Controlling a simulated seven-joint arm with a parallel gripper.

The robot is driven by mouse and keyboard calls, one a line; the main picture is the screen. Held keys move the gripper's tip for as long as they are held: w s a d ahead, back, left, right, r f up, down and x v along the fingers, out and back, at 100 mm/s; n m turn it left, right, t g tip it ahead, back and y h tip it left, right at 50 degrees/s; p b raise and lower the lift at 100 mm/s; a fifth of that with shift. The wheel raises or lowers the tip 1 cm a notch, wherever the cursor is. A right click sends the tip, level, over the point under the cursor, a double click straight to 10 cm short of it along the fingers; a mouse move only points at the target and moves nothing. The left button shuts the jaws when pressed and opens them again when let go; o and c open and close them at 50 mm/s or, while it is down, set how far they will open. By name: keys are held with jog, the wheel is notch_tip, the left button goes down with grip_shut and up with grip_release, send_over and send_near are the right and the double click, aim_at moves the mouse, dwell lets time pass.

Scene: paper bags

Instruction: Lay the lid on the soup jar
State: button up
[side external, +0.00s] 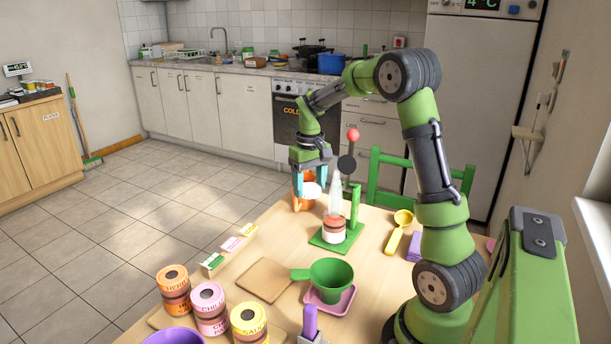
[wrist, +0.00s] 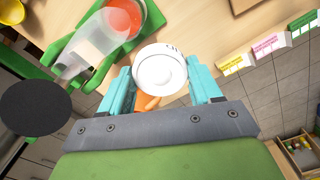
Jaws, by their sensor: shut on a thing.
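My gripper (side external: 312,194) has turquoise fingers and is shut on a round white lid (side external: 313,190). In the wrist view the lid (wrist: 160,71) sits between the fingertips (wrist: 160,80), its ringed face toward the camera. The soup jar (side external: 334,230), pale with a red-orange band, stands on a green stand (side external: 352,236). In the wrist view the jar's red-orange top (wrist: 124,17) shows at upper left, partly covered by a clear cone-shaped piece (wrist: 95,45). The lid is held left of and above the jar, apart from it.
The green stand carries a black disc (side external: 346,164) and red ball (side external: 353,135) close beside my gripper. An orange object (side external: 308,204) is partly hidden behind the fingers.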

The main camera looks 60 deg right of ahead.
jog(key=s+d+r+m, duration=0.1)
jog(key=s+r+m, duration=0.1)
jog(key=s, duration=0.4)
jog(key=shift+s+d+m, duration=0.35)
jog(key=shift+m, duration=0.05)
jog(key=shift+f, duration=0.1)
jog(key=shift+f, duration=2.7)
jog(key=shift+f, duration=0.95)
jog(key=o, duration=1.1)
